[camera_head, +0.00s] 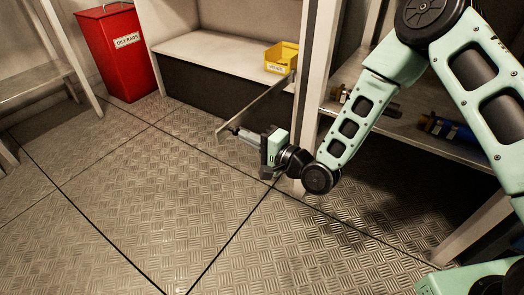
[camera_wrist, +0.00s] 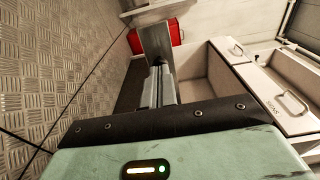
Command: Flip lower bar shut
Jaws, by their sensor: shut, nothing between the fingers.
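The lower bar (camera_head: 256,104) is a flat grey strip. In the head view it sticks out from the pale upright post (camera_head: 306,95) into the aisle, at an angle to the shelf front. My gripper (camera_head: 233,129) is shut and empty near the bar's free end, on the near side of it. In the wrist view the bar (camera_wrist: 155,40) stands just beyond the closed fingertips (camera_wrist: 160,68). I cannot tell whether they touch it. The bar's joint at the post is partly hidden.
A yellow bin (camera_head: 281,58) sits on the low bench (camera_head: 215,50) behind the bar. A red oily-rags bin (camera_head: 122,60) stands at the back left. Blue cylinders (camera_head: 450,131) lie on the right shelf. The patterned floor (camera_head: 130,200) to the left is clear.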

